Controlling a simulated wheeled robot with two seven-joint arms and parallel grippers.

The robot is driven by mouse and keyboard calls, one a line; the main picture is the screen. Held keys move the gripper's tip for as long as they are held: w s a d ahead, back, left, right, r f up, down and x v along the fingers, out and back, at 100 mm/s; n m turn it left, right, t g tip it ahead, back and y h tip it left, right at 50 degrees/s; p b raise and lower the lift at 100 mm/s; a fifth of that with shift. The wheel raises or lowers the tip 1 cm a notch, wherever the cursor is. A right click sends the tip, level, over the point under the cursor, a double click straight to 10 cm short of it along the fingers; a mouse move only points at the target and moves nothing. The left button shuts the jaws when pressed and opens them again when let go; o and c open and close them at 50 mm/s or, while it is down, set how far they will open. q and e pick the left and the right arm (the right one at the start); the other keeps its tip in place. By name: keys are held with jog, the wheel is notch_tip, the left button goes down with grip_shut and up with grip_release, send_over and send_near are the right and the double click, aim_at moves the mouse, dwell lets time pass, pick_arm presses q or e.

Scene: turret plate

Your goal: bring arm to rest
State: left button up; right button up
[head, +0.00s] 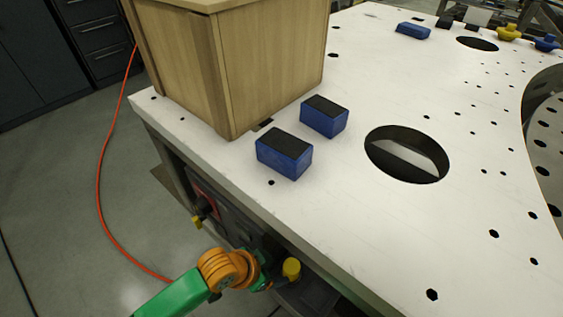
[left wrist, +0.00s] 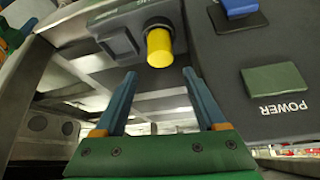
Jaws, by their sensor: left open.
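My left arm, green with orange joints, comes in from the lower left of the head view. Its left gripper (head: 268,277) is beside the table's edge, below the tabletop, partly hidden by its own wrist. In the left wrist view the two blue fingers of the left gripper (left wrist: 159,74) stand apart with nothing between them. A yellow knob (left wrist: 159,47) on a dark panel lies just beyond the fingertips; I cannot tell whether they touch it. A yellow knob also shows beside the gripper in the head view (head: 291,268). My right gripper is not in view.
The white plate table (head: 350,225) has holes and a large round opening (head: 405,154). A wooden box (head: 235,65) and two blue blocks with black tops (head: 285,153) (head: 324,116) stand on it. An orange cable (head: 98,180) lies on the floor. A POWER panel (left wrist: 275,80) is close to the right.

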pick_arm(q)
jog(key=s+a+r+n+y, duration=0.2)
jog(key=s+a+n+y, duration=0.2)
jog(key=s+a+n, duration=0.6)
notch_tip(320, 180, down, 15)
jog(key=s+a+m+g+p, duration=0.2)
jog(key=m+p, duration=0.1)
jog(key=s+a+f+p, duration=0.1)
jog(key=s+f, duration=0.2)
jog(key=s, duration=0.3)
jog(key=s+a+f+g+p, duration=0.1)
jog(key=s+f, duration=0.3)
jog(key=s, duration=0.1)
jog(key=shift+s+a+f, duration=0.2)
jog(key=shift+s+f, duration=0.05)
jog(key=shift+s, duration=0.15)
